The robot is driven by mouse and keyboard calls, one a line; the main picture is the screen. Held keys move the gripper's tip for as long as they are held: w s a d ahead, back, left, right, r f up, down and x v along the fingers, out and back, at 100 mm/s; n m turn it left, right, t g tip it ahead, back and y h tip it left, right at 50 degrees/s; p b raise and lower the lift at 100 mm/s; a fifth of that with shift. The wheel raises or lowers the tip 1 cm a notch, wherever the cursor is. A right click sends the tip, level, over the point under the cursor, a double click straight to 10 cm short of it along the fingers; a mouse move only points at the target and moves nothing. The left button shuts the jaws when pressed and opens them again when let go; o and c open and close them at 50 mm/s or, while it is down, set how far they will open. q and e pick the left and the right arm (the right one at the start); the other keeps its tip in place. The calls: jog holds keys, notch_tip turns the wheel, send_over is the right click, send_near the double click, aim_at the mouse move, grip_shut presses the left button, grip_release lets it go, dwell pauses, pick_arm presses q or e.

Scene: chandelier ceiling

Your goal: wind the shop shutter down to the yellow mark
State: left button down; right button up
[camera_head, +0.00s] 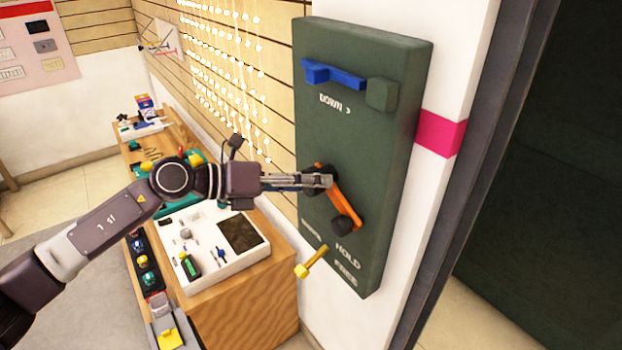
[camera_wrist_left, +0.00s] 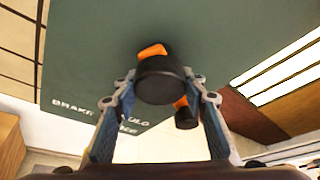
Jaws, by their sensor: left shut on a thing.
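A dark green winder box (camera_head: 350,120) is fixed to the white wall, with "DOWN" and an arrow on its face. An orange crank (camera_head: 343,202) with black round ends is mounted on it. My left gripper (camera_head: 322,181) is shut on the crank's upper black knob, which shows between the fingers in the left wrist view (camera_wrist_left: 160,82). The crank's other black end (camera_head: 346,224) is lower right. A yellow lever (camera_head: 311,262) sits near the "HOLD" and "FREE" lettering. A large dark green surface (camera_head: 545,190) at right may be the shutter. I see no yellow mark on it.
A blue bar (camera_head: 334,74) with a green block is on the upper box. A magenta band (camera_head: 441,135) crosses the white post. A wooden counter (camera_head: 262,292) with a white tray (camera_head: 255,262) and small items stands below my left arm. Light strings hang behind.

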pick_arm(q)
jog(key=shift+f+m+y, duration=0.1)
jog(key=shift+m+y, duration=0.2)
jog(key=shift+m, duration=0.3)
jog(key=shift+t+p, duration=0.3)
jog(key=c, duration=1.2)
grip_release()
jog(key=shift+o, duration=0.2)
jog(key=v, duration=1.2)
